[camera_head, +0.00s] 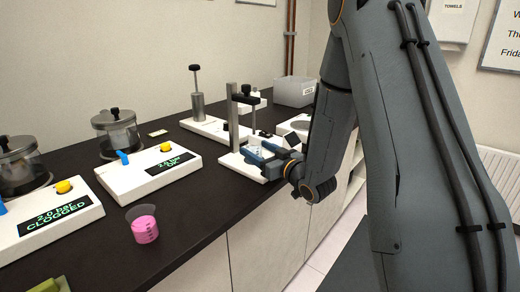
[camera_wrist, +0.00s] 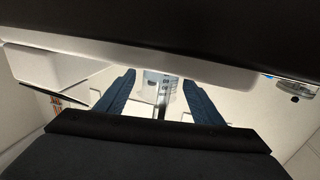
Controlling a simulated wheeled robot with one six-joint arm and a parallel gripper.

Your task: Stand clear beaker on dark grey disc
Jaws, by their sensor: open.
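My gripper (camera_head: 258,151) is low over the white-based stand at the counter's right edge, its two blue fingers apart. In the wrist view, the open gripper (camera_wrist: 160,100) has a clear beaker (camera_wrist: 154,78) with blue markings showing between its fingers. I cannot tell whether the fingers touch it. A thin dark upright shape crosses in front of the beaker in that view. In the head view I cannot make the beaker out clearly around the fingers and stand. I cannot pick out the dark grey disc with certainty in either view.
A small beaker of pink liquid (camera_head: 145,229) stands near the counter's front edge. Two white units, one reading CLOGGED (camera_head: 58,214) and one reading OK (camera_head: 150,168), have lidded pots behind them. A post stand (camera_head: 231,118) rises beside my gripper; a translucent bin (camera_head: 294,92) is behind.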

